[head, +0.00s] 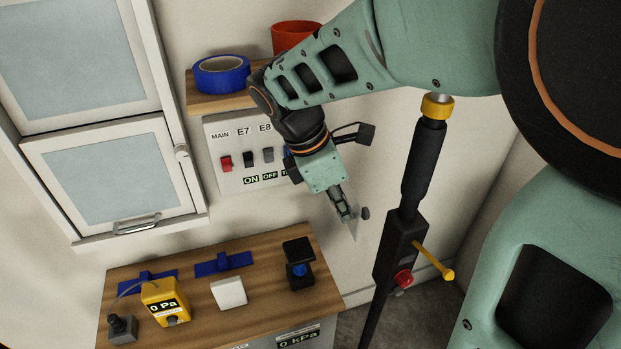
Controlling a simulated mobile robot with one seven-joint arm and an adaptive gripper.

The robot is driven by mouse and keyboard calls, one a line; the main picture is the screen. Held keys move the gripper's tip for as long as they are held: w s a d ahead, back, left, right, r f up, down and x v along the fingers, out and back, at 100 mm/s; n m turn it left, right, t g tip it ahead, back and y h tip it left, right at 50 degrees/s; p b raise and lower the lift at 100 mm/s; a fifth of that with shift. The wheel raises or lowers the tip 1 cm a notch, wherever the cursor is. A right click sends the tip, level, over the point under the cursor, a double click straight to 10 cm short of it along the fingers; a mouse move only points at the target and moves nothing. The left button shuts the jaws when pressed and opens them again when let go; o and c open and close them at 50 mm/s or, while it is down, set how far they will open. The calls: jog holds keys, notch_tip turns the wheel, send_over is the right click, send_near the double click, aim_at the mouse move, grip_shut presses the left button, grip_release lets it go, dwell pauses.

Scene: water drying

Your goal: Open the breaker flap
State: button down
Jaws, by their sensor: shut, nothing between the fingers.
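The breaker panel (212,136) is a pale box on the wall with labels MAIN, E7 and E8. A red switch (226,163) and dark and grey switches (249,159) show on it, with ON and OFF tags below. My arm hides the panel's right part. I cannot clearly make out the flap; a thin pale piece (353,231) shows by my fingertips, but I cannot tell whether it is part of it. My gripper (350,214) is shut and empty, right of and below the panel, pointing down and right.
A wooden shelf above the panel holds blue tape (221,76) and a red pot (295,36). A white cabinet (112,165) hangs at left. Below, a wooden bench (245,325) carries a yellow gauge (163,301) and small items. A dark pole (398,245) stands right of my gripper.

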jog(key=shift+w+d, duration=0.2)
jog(key=shift+d, duration=0.85)
jog(key=shift+a, duration=0.15)
jog(key=shift+a, duration=0.75)
jog(key=shift+a, duration=0.1)
